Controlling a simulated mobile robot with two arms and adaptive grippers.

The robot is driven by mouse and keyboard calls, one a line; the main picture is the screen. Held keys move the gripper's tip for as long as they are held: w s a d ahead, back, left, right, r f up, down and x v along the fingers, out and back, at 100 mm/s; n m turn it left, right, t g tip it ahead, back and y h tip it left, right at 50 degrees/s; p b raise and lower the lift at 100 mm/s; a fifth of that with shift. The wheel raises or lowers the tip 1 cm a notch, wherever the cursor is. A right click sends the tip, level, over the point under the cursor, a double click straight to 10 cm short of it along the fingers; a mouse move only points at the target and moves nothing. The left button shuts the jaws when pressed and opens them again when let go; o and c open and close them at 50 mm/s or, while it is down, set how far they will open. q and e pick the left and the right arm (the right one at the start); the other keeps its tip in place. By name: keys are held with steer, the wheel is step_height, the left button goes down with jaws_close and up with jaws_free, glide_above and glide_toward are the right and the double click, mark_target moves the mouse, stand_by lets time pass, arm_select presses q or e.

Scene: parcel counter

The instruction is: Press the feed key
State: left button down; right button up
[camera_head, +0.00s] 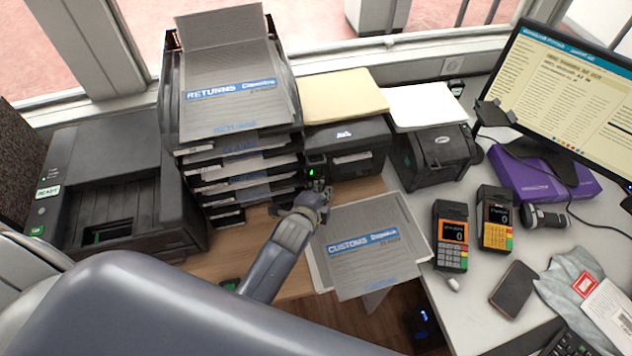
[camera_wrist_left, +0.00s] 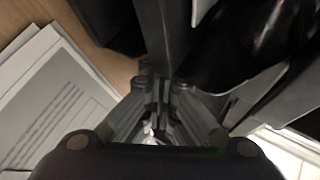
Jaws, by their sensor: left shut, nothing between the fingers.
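A dark label printer (camera_head: 347,143) stands behind the counter's front edge, beside the stacked trays. A small green light (camera_head: 311,172) shows on its front left corner. The feed key itself is too small or too covered to make out. My left gripper (camera_head: 318,187) is at that front left corner, shut and empty, its tips close to the light. I cannot tell whether they touch the printer. In the left wrist view the fingers (camera_wrist_left: 160,95) are together against dark housing. My right gripper is not in view.
A tray stack (camera_head: 240,165) with returns forms stands left of my gripper, and a larger printer (camera_head: 110,190) further left. Customs forms (camera_head: 368,250) lie just right of my wrist. A second dark printer (camera_head: 435,153), two card terminals (camera_head: 452,235) and a monitor (camera_head: 570,90) stand right.

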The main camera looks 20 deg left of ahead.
arm_select(q)
steer(key=shift+s+d, duration=0.25)
steer(key=shift+s, duration=0.2)
steer(key=shift+s+d+p, duration=0.25)
steer(key=shift+s+p, duration=0.05)
steer(key=shift+p, duration=0.05)
steer(key=shift+s+d+p, duration=0.15)
steer(key=shift+s+d, duration=0.35)
steer(key=shift+s, duration=0.25)
steer(key=shift+s+d+p, duration=0.2)
steer(key=shift+s+d, duration=0.25)
steer(key=shift+s, duration=0.25)
steer(key=shift+s+d+p, duration=0.15)
steer(key=shift+s+d, duration=0.35)
steer(key=shift+s, duration=0.25)
